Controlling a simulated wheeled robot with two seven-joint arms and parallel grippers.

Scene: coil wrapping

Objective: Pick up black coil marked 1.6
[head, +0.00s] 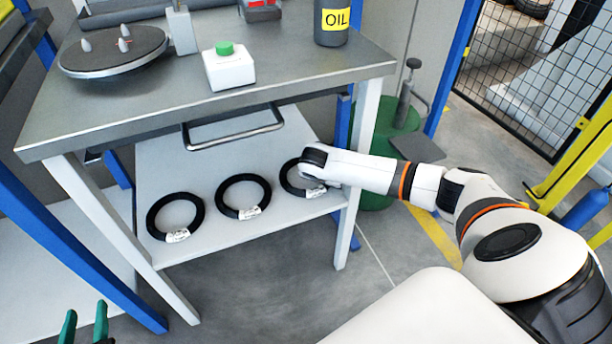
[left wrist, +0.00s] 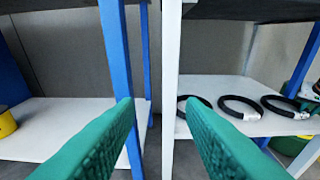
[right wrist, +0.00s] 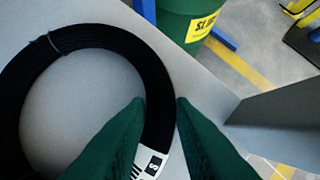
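Three black coils lie flat on the lower white shelf, each with a white tag: a left coil (head: 175,217), a middle coil (head: 243,197) and a right coil (head: 290,182). The tag numbers are too small or cut off to read. My right arm reaches over the right coil and hides part of it. My right gripper (right wrist: 159,100) is open, with green fingertips either side of the coil's band (right wrist: 150,75) beside its tag (right wrist: 150,163); I cannot tell whether they touch it. My left gripper (head: 85,315) is open and empty, left of and in front of the shelf.
The metal tabletop (head: 130,105) overhangs the shelf (head: 225,238), with a handle (head: 235,137) under its edge. White and blue legs stand at the corners. A green drum (head: 385,145) stands right of the table. Floor in front is clear.

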